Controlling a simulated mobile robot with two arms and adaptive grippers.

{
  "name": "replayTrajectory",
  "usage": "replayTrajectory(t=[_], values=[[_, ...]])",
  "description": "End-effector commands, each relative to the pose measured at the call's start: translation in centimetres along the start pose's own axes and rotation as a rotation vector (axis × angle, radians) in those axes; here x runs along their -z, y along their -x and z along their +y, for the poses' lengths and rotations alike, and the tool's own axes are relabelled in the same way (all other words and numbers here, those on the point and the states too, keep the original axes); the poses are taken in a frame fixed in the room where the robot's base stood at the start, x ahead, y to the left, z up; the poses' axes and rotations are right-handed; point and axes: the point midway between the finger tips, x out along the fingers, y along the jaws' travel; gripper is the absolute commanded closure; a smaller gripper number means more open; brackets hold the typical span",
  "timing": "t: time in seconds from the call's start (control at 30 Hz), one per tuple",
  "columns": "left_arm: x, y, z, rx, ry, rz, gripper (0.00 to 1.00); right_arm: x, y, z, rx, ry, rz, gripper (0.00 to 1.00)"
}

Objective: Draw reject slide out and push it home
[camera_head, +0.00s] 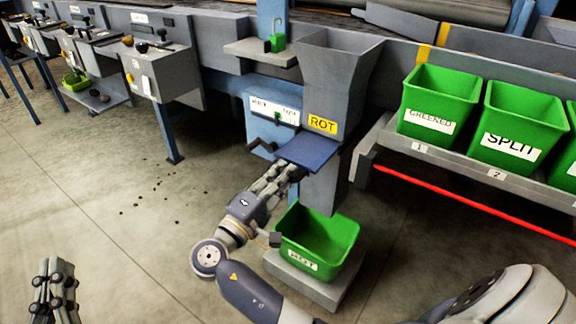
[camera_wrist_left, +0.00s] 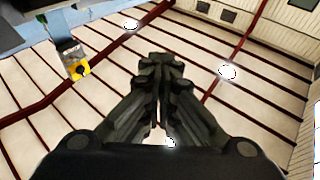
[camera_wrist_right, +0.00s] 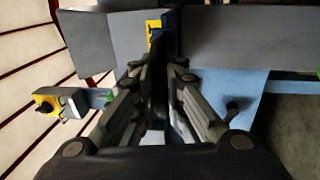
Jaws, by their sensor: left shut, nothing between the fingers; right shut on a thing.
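The reject slide (camera_head: 308,150) is a flat blue plate that sticks out from the grey chute with the yellow ROT label (camera_head: 323,124). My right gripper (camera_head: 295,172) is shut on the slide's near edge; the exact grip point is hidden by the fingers. In the right wrist view the fingers close on a dark upright piece (camera_wrist_right: 159,85).
A green crate (camera_head: 318,237) stands on a low grey base below the chute. A blue box with a white label (camera_head: 273,107) and a dark lever sits left of the slide. Green bins (camera_head: 438,99) line the right shelf (camera_head: 400,140). Open floor lies at left, with scattered crumbs.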

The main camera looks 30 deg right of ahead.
Motion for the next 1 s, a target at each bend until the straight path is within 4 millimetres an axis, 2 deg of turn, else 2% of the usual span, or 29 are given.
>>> replayTrajectory(t=[0.2, 0.5, 0.53, 0.6, 1.0], values=[[-1.2, 0.1, -0.2, 0.003, -0.002, -0.065, 1.00, 0.0, 2.2, 0.5, -0.001, 0.001, 0.002, 1.00], [-1.4, 0.1, -0.2, 0.004, -0.002, -0.070, 1.00, 0.0, 2.5, 0.4, 0.001, 0.002, 0.001, 1.00], [-1.4, 0.1, -0.2, 0.004, -0.002, -0.069, 1.00, 0.0, 2.5, 0.4, 0.002, 0.002, 0.001, 0.85], [-1.4, 0.1, -0.2, 0.004, -0.002, -0.069, 1.00, 0.0, 2.5, 0.4, 0.001, 0.001, 0.001, 0.69], [-1.3, 0.1, -0.1, 0.003, -0.002, -0.068, 1.00, 0.0, 2.3, 0.9, -0.002, -0.002, 0.000, 0.69]])
